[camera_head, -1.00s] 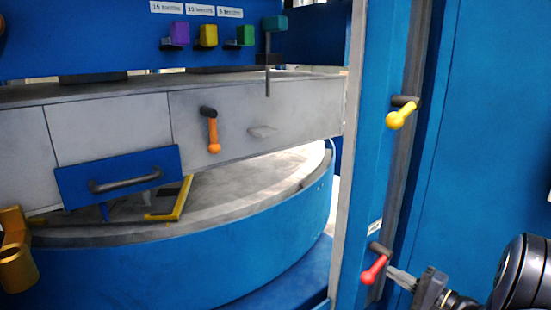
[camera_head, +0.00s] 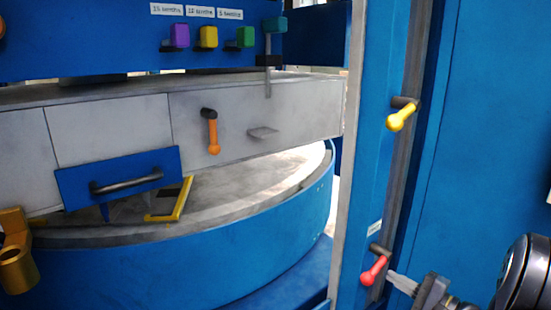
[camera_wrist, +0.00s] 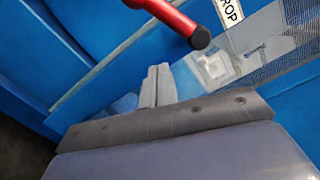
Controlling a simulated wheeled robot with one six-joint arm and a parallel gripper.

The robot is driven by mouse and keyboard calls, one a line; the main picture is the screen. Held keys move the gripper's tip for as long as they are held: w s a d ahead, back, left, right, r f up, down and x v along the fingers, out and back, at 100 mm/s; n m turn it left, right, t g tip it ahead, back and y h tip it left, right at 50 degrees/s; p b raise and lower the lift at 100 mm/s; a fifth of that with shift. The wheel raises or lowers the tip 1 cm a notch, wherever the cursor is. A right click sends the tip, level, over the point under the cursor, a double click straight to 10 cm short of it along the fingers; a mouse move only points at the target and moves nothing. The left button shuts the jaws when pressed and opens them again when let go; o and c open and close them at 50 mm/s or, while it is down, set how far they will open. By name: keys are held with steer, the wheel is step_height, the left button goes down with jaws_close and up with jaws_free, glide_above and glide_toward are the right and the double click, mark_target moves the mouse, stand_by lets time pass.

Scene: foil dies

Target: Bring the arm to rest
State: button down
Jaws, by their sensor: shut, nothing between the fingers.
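My gripper (camera_head: 396,280) is at the lower right of the head view, its fingers pointing left toward the blue post. It is shut and empty. In the wrist view the two grey fingertips (camera_wrist: 158,82) lie together. A red lever (camera_head: 374,270) on the post is just left of the fingertips. In the wrist view the red lever (camera_wrist: 172,12) is above the fingertips, with a visible gap. Its black end (camera_wrist: 200,37) is near a white label reading "ROP" (camera_wrist: 230,10), partly cut off.
A yellow lever (camera_head: 400,117) is higher on the blue post (camera_head: 365,150). An orange lever (camera_head: 213,135) is on the grey panel. A blue drawer front with a handle (camera_head: 130,180) is at the left, above a round blue base (camera_head: 200,265). A plain blue panel (camera_head: 490,150) is at the right.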

steer(key=s+d+r+m, duration=0.1)
steer(key=s+d+m, duration=0.1)
steer(key=s+m, duration=0.8)
steer(key=w+a+n, duration=0.1)
steer(key=w+n, duration=1.1)
steer(key=n, duration=0.2)
steer(key=s+d+f+b, duration=0.1)
steer(key=s+d, duration=0.1)
steer(key=d, duration=0.5)
steer(key=shift+s+b, duration=0.15)
steer(key=shift+b, duration=0.25)
stand_by(0.3)
steer(key=shift+a, duration=0.1)
